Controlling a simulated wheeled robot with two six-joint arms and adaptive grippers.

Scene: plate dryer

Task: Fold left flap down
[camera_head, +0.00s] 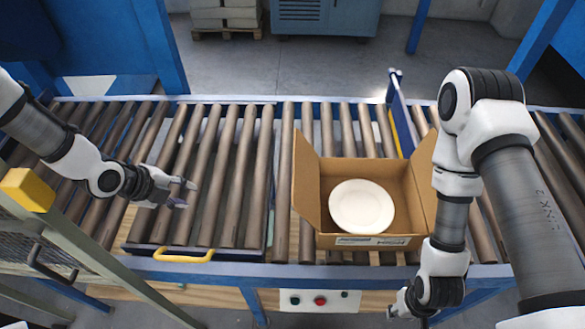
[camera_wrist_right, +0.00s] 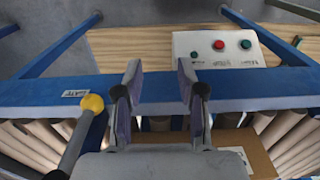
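An open cardboard box (camera_head: 362,240) sits on the roller conveyor (camera_head: 232,170) with a white plate (camera_head: 361,206) inside. Its left flap (camera_head: 306,180) stands up, leaning a little outward. Its right flap (camera_head: 424,172) is also raised, partly hidden behind my right arm. My left gripper (camera_head: 186,194) is open and empty over the rollers, well left of the box and apart from it. My right gripper (camera_wrist_right: 160,78) is open and empty in front of the conveyor's blue front rail, near the box's front right corner. A part of the box (camera_wrist_right: 255,148) shows at the bottom of the wrist view.
A control panel (camera_head: 320,301) with buttons hangs below the front rail. A blue upright bar (camera_head: 401,115) stands behind the box on the right. A yellow handle (camera_head: 183,256) is at the front left. The rollers between my left gripper and the box are clear.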

